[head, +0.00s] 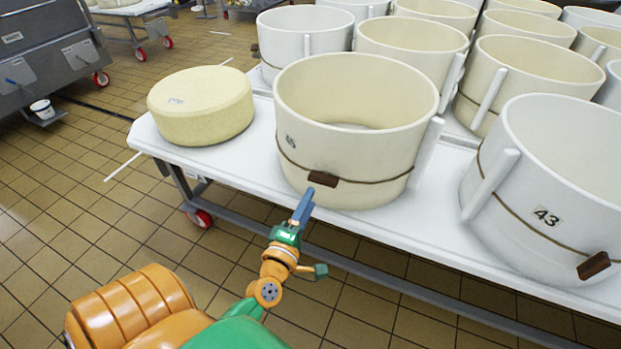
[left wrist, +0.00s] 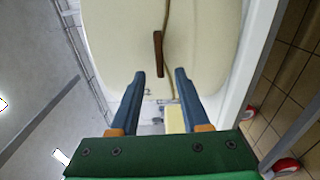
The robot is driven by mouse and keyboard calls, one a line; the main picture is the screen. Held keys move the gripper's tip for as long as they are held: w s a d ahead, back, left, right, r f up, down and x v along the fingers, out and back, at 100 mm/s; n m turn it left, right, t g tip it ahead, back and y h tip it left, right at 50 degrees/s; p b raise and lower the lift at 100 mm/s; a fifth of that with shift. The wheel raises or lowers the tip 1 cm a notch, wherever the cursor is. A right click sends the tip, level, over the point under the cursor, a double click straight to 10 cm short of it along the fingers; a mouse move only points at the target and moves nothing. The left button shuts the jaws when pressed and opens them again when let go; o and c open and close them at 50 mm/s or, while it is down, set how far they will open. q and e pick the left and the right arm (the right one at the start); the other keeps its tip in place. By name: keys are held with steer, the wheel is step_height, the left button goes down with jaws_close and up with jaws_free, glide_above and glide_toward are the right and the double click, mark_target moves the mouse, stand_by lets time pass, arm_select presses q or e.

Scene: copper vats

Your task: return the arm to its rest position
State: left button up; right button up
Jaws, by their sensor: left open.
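My left gripper (head: 304,204) is at the front edge of the white table (head: 240,176), just in front of a cream round mould (head: 345,128). Its blue fingers are apart and empty in the left wrist view (left wrist: 160,75). The mould's cord and brown toggle (head: 323,179) are close to the fingertips in the head view; the toggle also shows beyond them in the left wrist view (left wrist: 158,53). I cannot tell whether the fingers touch the mould. My right gripper is not in view.
A pale yellow cheese wheel (head: 201,105) lies left of the mould. A white mould marked 43 (head: 550,190) stands at the right, with several moulds behind. The tiled floor (head: 75,225) in front of the table's left end is clear. A grey steel unit (head: 45,50) is far left.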

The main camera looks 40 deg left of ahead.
arm_select(q)
steer(key=s+d+f+m+g+h, duration=0.35)
steer(key=f+m, duration=0.25)
steer(key=f, duration=0.6)
steer(key=s+d+f+m+g+h, duration=0.2)
steer(key=s+d+f+m+g, duration=0.4)
steer(key=f, duration=0.5)
steer(key=s+f+m+g, duration=0.2)
steer(key=s+f+m, duration=0.4)
steer(key=s+f, duration=0.3)
steer(key=s+f+m+g+p, duration=0.25)
steer(key=s+m+g, duration=0.3)
steer(key=s, duration=0.75)
step_height(320, 180, up, 14)
steer(key=p, duration=1.3)
steer(key=shift+w+a+r+t, duration=0.2)
steer(key=shift+a+r+t, duration=0.05)
steer(key=shift+a+t, duration=0.15)
